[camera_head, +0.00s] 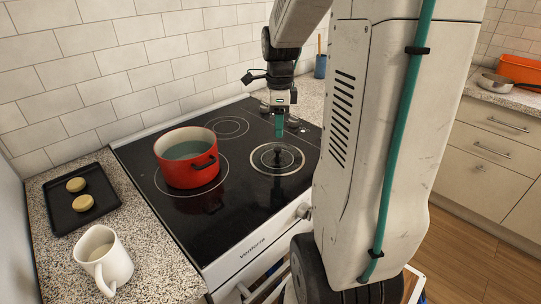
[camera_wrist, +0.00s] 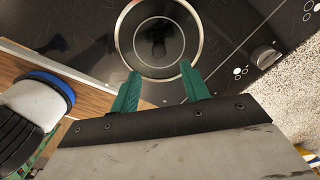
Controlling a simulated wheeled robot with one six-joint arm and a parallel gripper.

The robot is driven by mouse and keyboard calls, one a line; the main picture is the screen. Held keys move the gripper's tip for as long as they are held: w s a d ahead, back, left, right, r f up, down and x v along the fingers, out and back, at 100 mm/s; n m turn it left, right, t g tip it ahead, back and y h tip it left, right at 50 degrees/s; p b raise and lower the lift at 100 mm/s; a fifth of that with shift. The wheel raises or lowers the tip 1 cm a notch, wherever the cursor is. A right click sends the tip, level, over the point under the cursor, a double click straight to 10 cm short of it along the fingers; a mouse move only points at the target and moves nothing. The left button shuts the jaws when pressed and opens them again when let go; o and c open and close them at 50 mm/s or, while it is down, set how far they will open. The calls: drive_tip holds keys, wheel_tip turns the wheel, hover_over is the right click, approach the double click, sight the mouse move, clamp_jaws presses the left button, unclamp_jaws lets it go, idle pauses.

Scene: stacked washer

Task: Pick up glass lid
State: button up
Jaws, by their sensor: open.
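The glass lid (camera_head: 277,160) lies flat on the black cooktop, right of the red pot. It has a pale rim and a dark knob in the middle. In the wrist view the lid (camera_wrist: 159,48) is at the top centre, its round rim in full or nearly full view. My gripper (camera_head: 279,126) points down above the lid in the head view, with teal fingers. In the wrist view my gripper (camera_wrist: 160,73) is open with nothing between its fingers. The fingertips overlap the lid's near rim in that view; the exact height above it is hard to tell.
A red pot (camera_head: 178,175) with bluish contents stands on the cooktop (camera_head: 225,215) left of the lid. A black tray (camera_head: 62,212) with two round pieces and a white mug (camera_head: 103,265) are on the left counter. A blue holder (camera_head: 320,67) stands behind the stove. A tiled wall closes the back.

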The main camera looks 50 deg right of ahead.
sight(278, 148)
wheel_tip(278, 148, down, 8)
drive_tip(key=shift+a+r, duration=0.1)
drive_tip(key=shift+r, duration=0.05)
clamp_jaws()
